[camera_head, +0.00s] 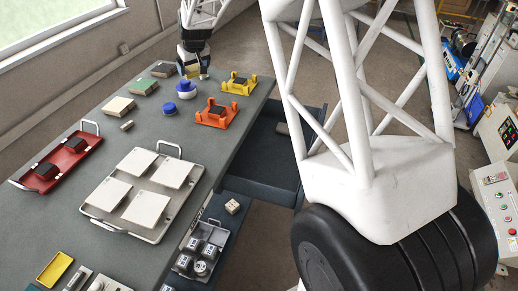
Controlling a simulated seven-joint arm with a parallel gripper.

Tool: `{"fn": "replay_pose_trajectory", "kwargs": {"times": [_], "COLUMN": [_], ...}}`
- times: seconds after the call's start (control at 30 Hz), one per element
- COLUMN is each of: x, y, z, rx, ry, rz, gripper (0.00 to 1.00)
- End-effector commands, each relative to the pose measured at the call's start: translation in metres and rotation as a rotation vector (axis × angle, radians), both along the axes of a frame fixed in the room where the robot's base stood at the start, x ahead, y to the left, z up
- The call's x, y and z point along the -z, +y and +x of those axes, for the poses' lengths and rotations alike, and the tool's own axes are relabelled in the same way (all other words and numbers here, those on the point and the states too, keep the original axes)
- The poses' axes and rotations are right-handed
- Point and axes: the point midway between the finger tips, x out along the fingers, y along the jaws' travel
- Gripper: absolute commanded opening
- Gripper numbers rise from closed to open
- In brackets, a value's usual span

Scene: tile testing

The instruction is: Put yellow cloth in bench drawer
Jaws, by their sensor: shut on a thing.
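My gripper (194,71) is at the far end of the bench, low over its top and small in view. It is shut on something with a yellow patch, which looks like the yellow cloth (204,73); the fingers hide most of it. An open dark blue bench drawer (262,178) juts out from the bench's right side, with a small dark item inside near its far end. My gripper is beyond and to the left of this drawer, apart from it. My arm's white truss covers part of the view right of the drawer.
The grey bench (75,215) holds a metal tray (130,203) of white tiles, a red tray (75,147), yellow (238,86) and orange (214,113) holders, and blue-topped containers (185,90).

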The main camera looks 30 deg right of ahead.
Motion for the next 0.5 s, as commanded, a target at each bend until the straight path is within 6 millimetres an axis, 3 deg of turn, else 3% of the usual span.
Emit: {"fn": "replay_pose_trajectory", "kwargs": {"times": [0.1,0.3,0.5], "x": [0.002,0.013,0.027], "y": [-0.036,-0.086,-0.118], "z": [0.000,-0.004,-0.011], "rx": [0.024,-0.026,-0.147], "ry": [0.004,0.017,0.025], "rz": [-0.001,-0.003,-0.007], "gripper": [0.63,0.63,0.63]}}
